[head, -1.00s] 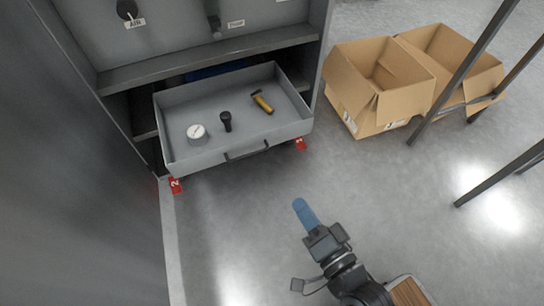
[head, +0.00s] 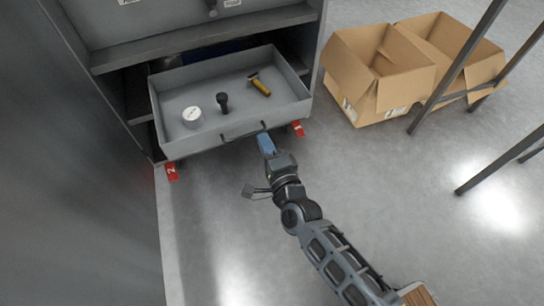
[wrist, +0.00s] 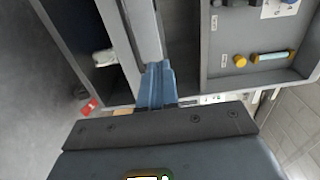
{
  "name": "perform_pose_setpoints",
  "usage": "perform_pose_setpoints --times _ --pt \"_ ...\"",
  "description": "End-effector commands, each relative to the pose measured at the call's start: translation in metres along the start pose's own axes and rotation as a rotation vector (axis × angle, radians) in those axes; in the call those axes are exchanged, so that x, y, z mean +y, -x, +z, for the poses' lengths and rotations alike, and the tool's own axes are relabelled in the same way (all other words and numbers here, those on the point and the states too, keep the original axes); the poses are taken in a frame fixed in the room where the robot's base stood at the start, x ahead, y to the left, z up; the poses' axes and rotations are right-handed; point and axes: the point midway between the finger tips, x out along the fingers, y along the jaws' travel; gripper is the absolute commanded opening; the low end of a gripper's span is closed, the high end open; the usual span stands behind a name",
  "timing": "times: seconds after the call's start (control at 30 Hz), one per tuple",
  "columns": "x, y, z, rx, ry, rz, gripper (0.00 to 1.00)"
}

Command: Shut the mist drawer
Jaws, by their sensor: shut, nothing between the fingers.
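The grey mist drawer (head: 180,146) stands pulled out of the cabinet in the head view. A white round gauge, a black knob-like item and a yellow-handled tool lie in it. Its dark handle (head: 243,132) is on the front face. My gripper (head: 266,143) has blue fingers, shut and empty, close to the right part of the drawer front beside the handle. I cannot tell if they touch the front. In the wrist view the blue fingers (wrist: 156,85) overlap a grey edge, probably the drawer front.
The cabinet (head: 200,35) rises behind the drawer, with a dark opening around it. Red floor tags (head: 172,172) mark its front corners. Open cardboard boxes (head: 380,75) and a dark metal frame (head: 458,75) stand at right. The floor in front is clear.

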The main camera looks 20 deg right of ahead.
Motion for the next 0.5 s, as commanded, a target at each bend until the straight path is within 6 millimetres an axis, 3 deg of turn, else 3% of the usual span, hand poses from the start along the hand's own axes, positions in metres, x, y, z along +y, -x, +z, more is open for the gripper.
perform_pose_setpoints --times 0.2,0.5 --pt "0.001 -0.04 0.0 0.0 0.0 -0.002 0.0" --pt "0.0 -0.063 0.0 0.0 0.001 0.0 0.0"
